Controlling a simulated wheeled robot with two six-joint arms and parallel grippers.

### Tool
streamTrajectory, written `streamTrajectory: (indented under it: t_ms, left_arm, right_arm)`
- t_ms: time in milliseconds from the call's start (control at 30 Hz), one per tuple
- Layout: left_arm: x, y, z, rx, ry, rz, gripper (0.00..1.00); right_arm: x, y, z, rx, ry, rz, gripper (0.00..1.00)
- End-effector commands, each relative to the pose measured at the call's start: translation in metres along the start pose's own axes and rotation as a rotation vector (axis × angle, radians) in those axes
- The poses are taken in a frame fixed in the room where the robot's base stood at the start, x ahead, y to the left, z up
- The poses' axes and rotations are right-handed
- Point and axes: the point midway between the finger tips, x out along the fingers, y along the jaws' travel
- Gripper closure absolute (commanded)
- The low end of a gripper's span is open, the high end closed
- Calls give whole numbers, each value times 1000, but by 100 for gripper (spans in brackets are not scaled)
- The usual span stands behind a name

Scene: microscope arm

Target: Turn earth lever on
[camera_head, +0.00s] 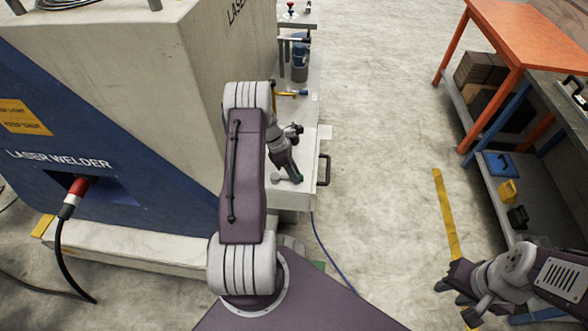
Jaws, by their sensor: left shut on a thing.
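My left gripper (295,176) reaches down to the white cabinet top beside the laser welder. It is shut on a small part there, which looks like the earth lever. The fingers largely hide what they hold. A small grey handle-like piece (279,178) shows just left of the fingertips, and a bit of green shows at them. I cannot tell the lever's exact angle. My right gripper (455,301) is low at the right over the floor, apart from everything. Its fingers look spread and empty.
The laser welder (110,130) fills the left side, with a red plug and black cable (75,190). A dark handle (323,170) sticks out from the cabinet's right side. An orange table (530,35) and a shelf bench (525,185) stand at right. The floor between is clear.

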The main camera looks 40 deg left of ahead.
Motion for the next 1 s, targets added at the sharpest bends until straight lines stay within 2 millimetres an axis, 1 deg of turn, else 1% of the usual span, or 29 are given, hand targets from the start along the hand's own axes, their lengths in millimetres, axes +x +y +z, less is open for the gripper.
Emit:
streamTrajectory:
  t_ms: [300,800,833,900,1000]
  left_arm:
    - [1,-6,0,89,19,-35,100]
    - [1,-8,0,104,22,-42,100]
    - [1,-8,0,104,22,-42,70]
    - [1,-8,0,103,22,-42,54]
    - [1,-8,0,102,22,-42,54]
  right_arm:
    - [-4,0,0,0,0,0,64]
    - [-4,0,0,0,0,0,64]
    - [-4,0,0,0,0,0,64]
    - [-4,0,0,0,0,0,64]
    - [-4,0,0,0,0,0,64]
